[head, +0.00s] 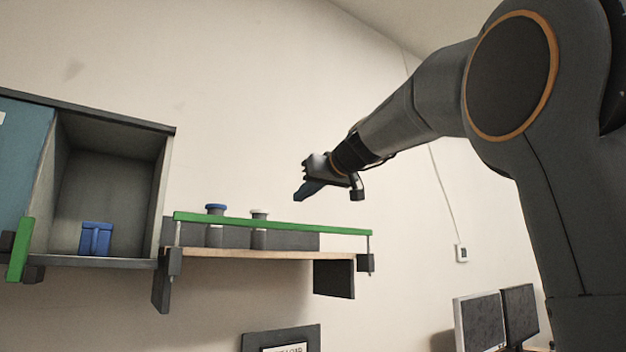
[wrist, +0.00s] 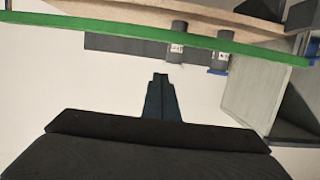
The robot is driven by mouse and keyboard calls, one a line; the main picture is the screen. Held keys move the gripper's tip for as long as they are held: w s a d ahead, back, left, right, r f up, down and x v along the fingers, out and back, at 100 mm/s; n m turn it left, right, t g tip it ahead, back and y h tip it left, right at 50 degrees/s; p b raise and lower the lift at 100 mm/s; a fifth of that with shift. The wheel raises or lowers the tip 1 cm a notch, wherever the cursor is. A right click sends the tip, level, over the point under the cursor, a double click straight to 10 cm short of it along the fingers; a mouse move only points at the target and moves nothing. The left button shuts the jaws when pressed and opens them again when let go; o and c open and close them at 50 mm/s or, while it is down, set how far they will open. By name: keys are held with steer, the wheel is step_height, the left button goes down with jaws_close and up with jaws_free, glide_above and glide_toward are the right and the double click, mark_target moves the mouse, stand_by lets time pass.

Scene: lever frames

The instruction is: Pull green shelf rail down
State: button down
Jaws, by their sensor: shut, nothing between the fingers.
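The green shelf rail (head: 275,223) is a long bar along the front of a wooden shelf (head: 230,254), held on thin posts at both ends. It also crosses the top of the wrist view (wrist: 130,29). My gripper (head: 299,197) is above the rail, right of its middle in the head view, and apart from it. In the wrist view the fingers (wrist: 160,78) are shut together and empty, with a gap between their tips and the rail.
Two grey jars, one with a blue lid (head: 215,208) and one with a white lid (head: 259,213), stand behind the rail. An open cabinet (head: 110,180) with a blue object (head: 95,238) is at left. Monitors (head: 480,322) stand lower right. The wall above the shelf is clear.

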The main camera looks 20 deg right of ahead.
mark_target(297, 230)
steer(key=w+f, duration=0.1)
steer(key=w+f+p, duration=0.1)
steer(key=f, duration=0.1)
steer(key=a+f+p, duration=0.1)
steer(key=shift+w+f, duration=0.35)
steer(key=shift+w, duration=0.05)
steer(key=shift+f, duration=0.1)
step_height(297, 230, down, 8)
steer(key=b, duration=1.1)
steer(key=shift+b, duration=0.35)
steer(key=shift+f, duration=0.2)
step_height(297, 230, up, 4)
steer(key=shift+r+p, duration=0.15)
steer(key=shift+p, duration=1.1)
steer(key=b+v, duration=0.4)
steer(key=v, duration=0.6)
steer(key=shift+r, duration=0.2)
